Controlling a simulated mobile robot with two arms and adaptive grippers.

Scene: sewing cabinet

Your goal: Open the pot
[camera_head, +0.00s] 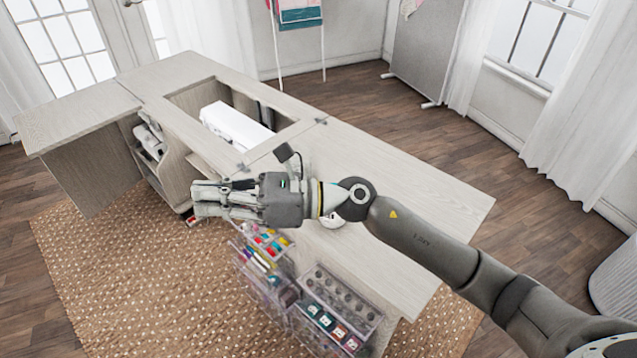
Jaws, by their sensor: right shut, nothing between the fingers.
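My right arm reaches in from the lower right across the sewing cabinet (420,180). My right gripper (198,201) points left, beyond the cabinet's near edge and above the rug side. It is shut with nothing held. A small pale round object (333,219) sits on the cabinet top under my arm's wrist. The arm covers most of it, so I cannot tell whether it is the pot or whether it has a lid. No other pot is visible. My left gripper is not in view.
Clear drawers with colourful sewing supplies (340,305) stand at the cabinet's near side, below my arm. A white machine (236,127) sits in the cabinet's recess. The cabinet top right of the recess is mostly clear. A brown dotted rug (130,270) covers the floor.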

